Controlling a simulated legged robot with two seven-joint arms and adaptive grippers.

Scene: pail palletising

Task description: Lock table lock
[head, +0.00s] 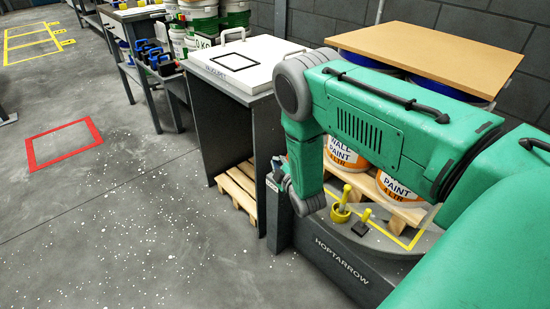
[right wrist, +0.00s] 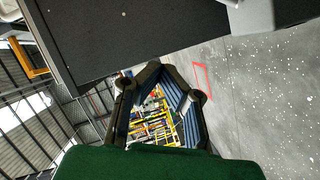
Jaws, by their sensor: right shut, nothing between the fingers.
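A round grey turntable (head: 395,232) marked HOPTARROW stands at the lower right in the head view. On its near edge a yellow-knobbed pin (head: 344,196) stands in a yellow cup, with a small dark pedal-like part (head: 362,222) beside it. I cannot tell which of these is the table lock. My right gripper (head: 277,177) hangs below my green arm, left of the pin and apart from it, close to a dark post; my wrist hides part of it. In the right wrist view my gripper (right wrist: 152,70) is shut and empty. My left gripper is out of view.
Paint pails (head: 345,154) stand on the turntable under a brown board (head: 430,45). A dark cabinet with a white top (head: 245,62) stands to the left, with a wooden pallet (head: 240,190) inside it. The floor on the left is free around a red marked square (head: 62,144).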

